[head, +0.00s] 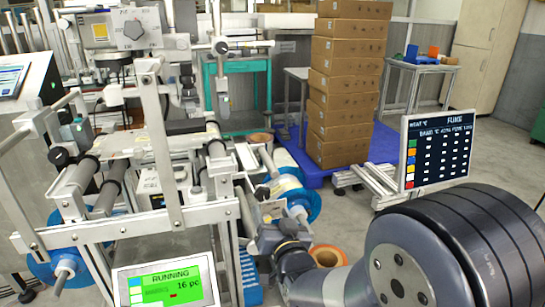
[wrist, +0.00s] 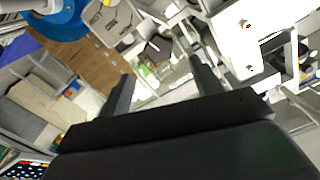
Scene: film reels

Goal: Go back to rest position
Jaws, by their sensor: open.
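My gripper (wrist: 160,69) is open in the wrist view, with its two dark fingers apart and nothing visible between them. In the head view my arm reaches from the lower right toward the machine's right side, and its far end is close to the frame there. A blue-rimmed reel (head: 303,203) sits on the machine's right side. Another blue reel (head: 45,268) is at its lower left. An orange ring-shaped reel (head: 328,256) is low behind my arm. A blue round reel (wrist: 62,22) shows at the upper left of the wrist view.
The white-framed reel machine (head: 150,150) with rollers fills the left of the head view. Its green screen (head: 165,287) reads RUNNING. Stacked cardboard boxes (head: 345,90) stand on a blue pallet (head: 375,148). A dark display board (head: 437,150) stands at right. Open floor lies beyond it.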

